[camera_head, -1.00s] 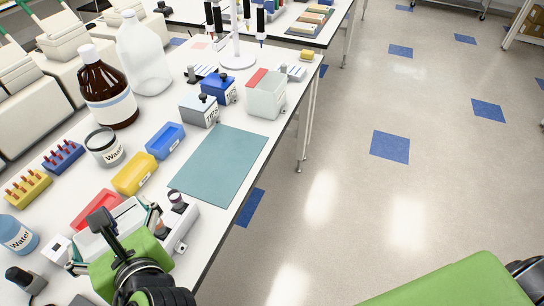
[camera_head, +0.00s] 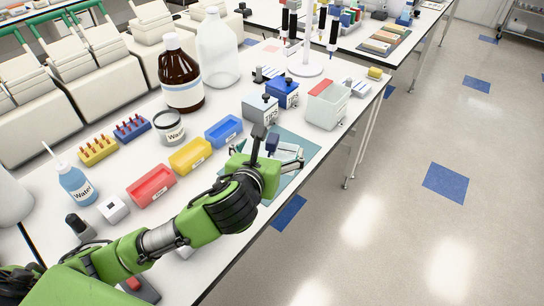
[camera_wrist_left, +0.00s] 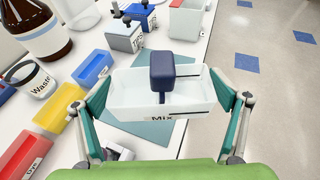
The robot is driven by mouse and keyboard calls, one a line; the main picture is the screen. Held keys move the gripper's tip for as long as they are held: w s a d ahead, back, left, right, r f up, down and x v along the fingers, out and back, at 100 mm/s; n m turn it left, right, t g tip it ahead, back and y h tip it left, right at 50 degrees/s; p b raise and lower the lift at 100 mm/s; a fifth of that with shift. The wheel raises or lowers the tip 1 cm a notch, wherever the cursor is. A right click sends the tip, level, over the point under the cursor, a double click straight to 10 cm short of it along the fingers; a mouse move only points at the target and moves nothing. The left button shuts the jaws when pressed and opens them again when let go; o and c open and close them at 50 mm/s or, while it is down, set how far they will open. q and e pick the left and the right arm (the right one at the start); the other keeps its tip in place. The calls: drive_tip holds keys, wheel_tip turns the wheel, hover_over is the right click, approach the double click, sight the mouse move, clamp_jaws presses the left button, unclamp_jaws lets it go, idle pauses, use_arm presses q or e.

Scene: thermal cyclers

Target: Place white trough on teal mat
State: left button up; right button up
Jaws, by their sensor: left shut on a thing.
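The white trough (camera_wrist_left: 130,97), labelled "Mix", is held between the two fingers of my left gripper (camera_wrist_left: 163,92). One finger is at each end of it. In the head view the trough (camera_head: 288,152) is partly hidden by my gripper (camera_head: 268,155). A dark blue block shows at the middle of the trough; I cannot tell if it is part of it. The teal mat (camera_wrist_left: 140,133) is under the trough and shows around it, also in the head view (camera_head: 283,187). Any gap between trough and mat is hard to judge. My right gripper is not in view.
Red (camera_head: 151,186), yellow (camera_head: 190,156) and blue (camera_head: 224,131) troughs stand in a row left of the mat. A grey tip box (camera_head: 260,107), a blue box (camera_head: 282,93) and a clear bin (camera_head: 327,106) stand behind it. The bench edge is close on the right.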

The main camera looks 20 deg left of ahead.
use_arm(q)
drive_tip(key=w+a+f, duration=0.1)
drive_tip(key=w+f, duration=0.2)
drive_tip(key=w, duration=0.1)
drive_tip(key=w+a+f+p, duration=0.1)
drive_tip(key=w+f, duration=0.1)
drive_tip(key=w, duration=0.2)
drive_tip(key=w+a+f, duration=0.1)
drive_tip(key=w+f, duration=0.2)
drive_tip(key=w, duration=0.1)
drive_tip(key=shift+a+f, duration=0.3)
drive_tip(key=shift+w+f, duration=0.35)
drive_tip(key=shift+f, duration=0.05)
drive_tip(key=shift+w+a+f+p, duration=0.15)
drive_tip(key=shift+f+p, duration=0.25)
drive_tip(key=shift+f, duration=1.3)
drive_tip(key=shift+f, duration=0.1)
drive_tip(key=o, duration=0.7)
drive_tip(key=shift+f, duration=0.1)
drive_tip(key=shift+o, duration=1.3)
